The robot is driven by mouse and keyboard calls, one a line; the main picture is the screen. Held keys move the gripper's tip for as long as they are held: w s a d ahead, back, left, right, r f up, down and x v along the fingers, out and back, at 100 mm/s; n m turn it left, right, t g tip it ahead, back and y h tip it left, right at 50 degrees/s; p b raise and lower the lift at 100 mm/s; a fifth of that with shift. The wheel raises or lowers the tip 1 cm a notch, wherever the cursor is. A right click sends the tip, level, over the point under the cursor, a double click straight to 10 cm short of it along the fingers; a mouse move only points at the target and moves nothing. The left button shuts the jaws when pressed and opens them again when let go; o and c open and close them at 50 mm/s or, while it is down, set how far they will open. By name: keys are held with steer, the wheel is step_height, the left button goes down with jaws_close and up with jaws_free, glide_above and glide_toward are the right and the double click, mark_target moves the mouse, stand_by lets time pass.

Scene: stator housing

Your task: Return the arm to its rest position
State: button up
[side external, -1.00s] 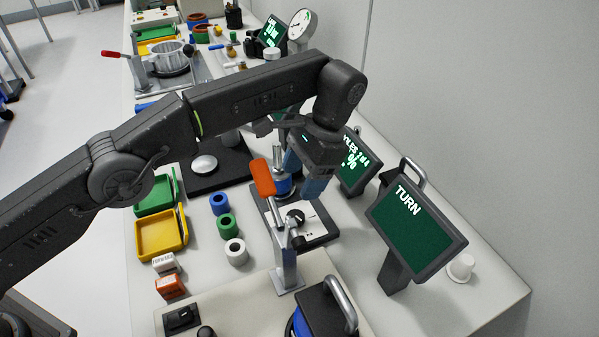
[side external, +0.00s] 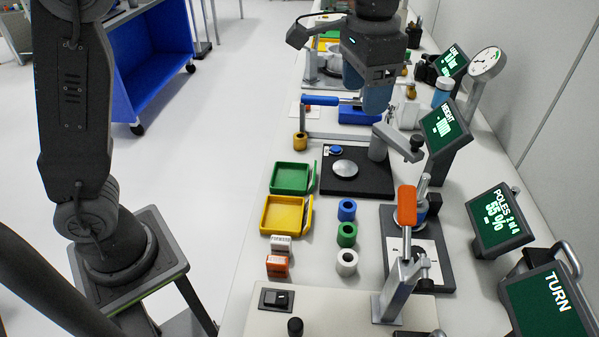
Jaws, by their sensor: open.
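My gripper (side external: 366,92) hangs fingers down in the air over the far part of the bench, in the upper middle of the side external view. Its two blue-grey fingers are apart and I see nothing held between them. My forearm stands upright at the left, and the link joining it to the wrist is out of the picture. An orange-handled clamp (side external: 407,203) stands over a fixture with a blue part (side external: 420,212), well away from my gripper. My gripper partly hides the far bench.
Green tray (side external: 291,179), yellow tray (side external: 283,214) and small rings (side external: 347,235) lie on the near bench. A height stand (side external: 379,140) and screens reading HEIGHT (side external: 445,127), POLES (side external: 499,219) and TURN (side external: 550,305) line the right. A blue cart (side external: 150,65) stands on the floor at left.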

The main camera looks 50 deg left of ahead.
steer(key=s+a+n+t, duration=0.2)
steer(key=s+a+t, duration=0.1)
steer(key=s+a, duration=0.6)
steer(key=s+a+f+n+t, duration=0.1)
steer(key=s+f, duration=0.2)
steer(key=s, duration=0.2)
steer(key=s+a+f+n+t, duration=0.1)
steer(key=s+a+f, duration=0.1)
steer(key=s, duration=0.4)
steer(key=shift+s+a+f+n, duration=0.2)
steer(key=shift+a+f+n, duration=0.1)
steer(key=shift+f, duration=0.1)
